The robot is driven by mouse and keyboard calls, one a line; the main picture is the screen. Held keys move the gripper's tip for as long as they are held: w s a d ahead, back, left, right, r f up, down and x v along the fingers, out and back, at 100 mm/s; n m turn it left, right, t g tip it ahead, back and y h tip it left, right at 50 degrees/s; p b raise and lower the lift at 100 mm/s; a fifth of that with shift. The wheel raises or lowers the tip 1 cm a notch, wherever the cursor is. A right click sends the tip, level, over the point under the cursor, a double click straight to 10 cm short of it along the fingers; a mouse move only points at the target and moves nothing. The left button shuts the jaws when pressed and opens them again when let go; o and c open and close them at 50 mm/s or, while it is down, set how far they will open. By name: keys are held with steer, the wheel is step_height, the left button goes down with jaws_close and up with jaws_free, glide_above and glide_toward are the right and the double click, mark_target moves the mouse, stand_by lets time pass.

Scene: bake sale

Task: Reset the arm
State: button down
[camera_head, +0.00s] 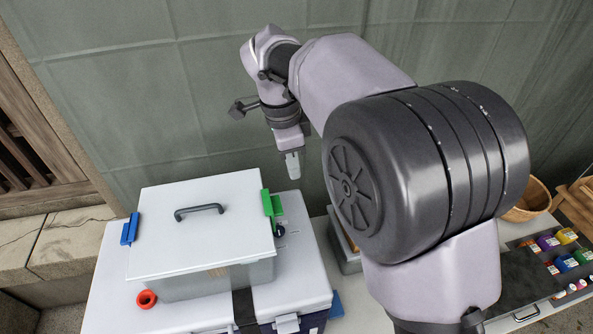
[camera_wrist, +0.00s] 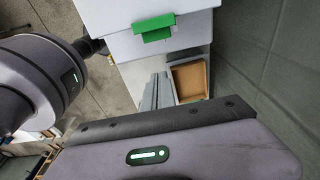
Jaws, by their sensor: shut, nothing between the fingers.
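My arm rises from the lower right and bends over to the upper middle of the head view. My gripper (camera_head: 292,165) hangs fingers down, shut and empty, above and behind the right back corner of a lidded box. The box's white lid (camera_head: 190,240) has a dark handle (camera_head: 199,209), a blue clip (camera_head: 130,229) on the left and a green clip (camera_head: 272,204) on the right. The green clip (camera_wrist: 154,28) also shows in the wrist view. My gripper touches nothing that I can see.
The lidded box stands on a larger white chest (camera_head: 110,277), with a red ring (camera_head: 146,299) near its front left. A grey wall (camera_head: 110,90) is behind. A wooden bowl (camera_head: 528,203) and several small coloured jars (camera_head: 567,236) are at the right. An open brown-bottomed tray (camera_wrist: 189,80) shows in the wrist view.

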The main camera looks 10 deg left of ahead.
stand_by(0.3)
steer(key=s+d+f+n+t+y+b, duration=0.1)
steer(key=s+d+f+b, duration=0.2)
steer(key=d+b, duration=0.2)
steer(key=s+d+f+n+b, duration=0.2)
steer(key=s+d+b, duration=0.1)
steer(key=d+b, duration=0.2)
steer(key=s+d+f+n+t+y+b, duration=0.1)
steer(key=s+d+f+b, duration=0.15)
steer(key=d+b, duration=0.3)
steer(key=s+d+f+n+t+b, duration=0.1)
steer(key=s+d+f+n+b, duration=0.1)
steer(key=s+f+b, duration=0.3)
steer(key=s+d+f+n+t+y+b, duration=0.1)
steer(key=s+d+f+b, duration=0.3)
steer(key=s+f, duration=0.4)
steer(key=shift+d+f+n+t+b, duration=0.3)
steer(key=shift+f+n+t+b, duration=0.35)
steer(key=shift+b, duration=0.25)
